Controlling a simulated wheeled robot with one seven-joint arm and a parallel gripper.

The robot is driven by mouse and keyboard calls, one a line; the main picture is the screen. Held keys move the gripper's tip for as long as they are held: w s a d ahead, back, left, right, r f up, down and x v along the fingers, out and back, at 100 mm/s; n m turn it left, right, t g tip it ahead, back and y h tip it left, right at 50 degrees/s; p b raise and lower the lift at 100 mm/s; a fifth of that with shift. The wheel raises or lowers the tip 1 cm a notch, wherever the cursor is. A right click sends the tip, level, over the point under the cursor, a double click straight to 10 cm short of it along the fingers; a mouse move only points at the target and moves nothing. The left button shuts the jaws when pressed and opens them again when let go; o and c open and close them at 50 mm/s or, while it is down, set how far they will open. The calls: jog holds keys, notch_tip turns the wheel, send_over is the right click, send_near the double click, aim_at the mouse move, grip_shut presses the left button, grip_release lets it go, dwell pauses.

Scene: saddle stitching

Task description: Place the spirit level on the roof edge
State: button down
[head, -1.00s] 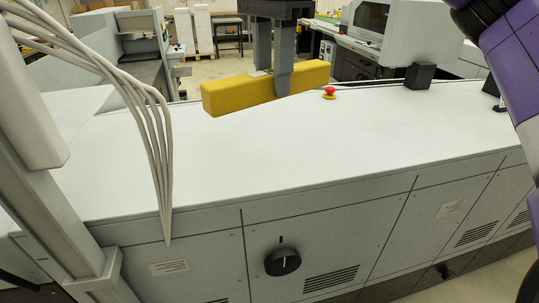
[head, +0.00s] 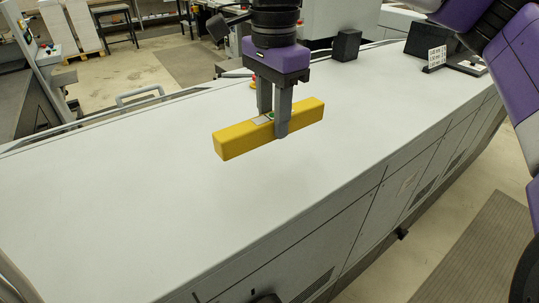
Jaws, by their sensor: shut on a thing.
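The spirit level is a yellow bar (head: 238,142) with a small green and white patch near its middle. My gripper (head: 273,130) is shut on it, one grey finger on each side near the middle. The level looks roughly horizontal over the long white machine top (head: 150,190). I cannot tell for sure whether its underside touches the surface. No part is clearly recognisable as a roof edge; the machine top has a long front edge above grey side panels.
A black block (head: 346,45) and a small stand with a printed card (head: 434,58) are at the back right of the top. A metal handle (head: 140,96) lies along the far edge. The near left of the top is clear.

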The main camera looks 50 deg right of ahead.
aim_at(273, 173)
notch_tip(273, 173, down, 9)
jog(key=shift+f+p, duration=0.2)
jog(key=shift+p, duration=0.2)
jog(key=shift+f, duration=0.15)
jog(key=c, duration=1)
grip_release()
notch_tip(273, 173, up, 12)
jog(key=shift+r+b, duration=0.2)
jog(key=shift+b, duration=0.4)
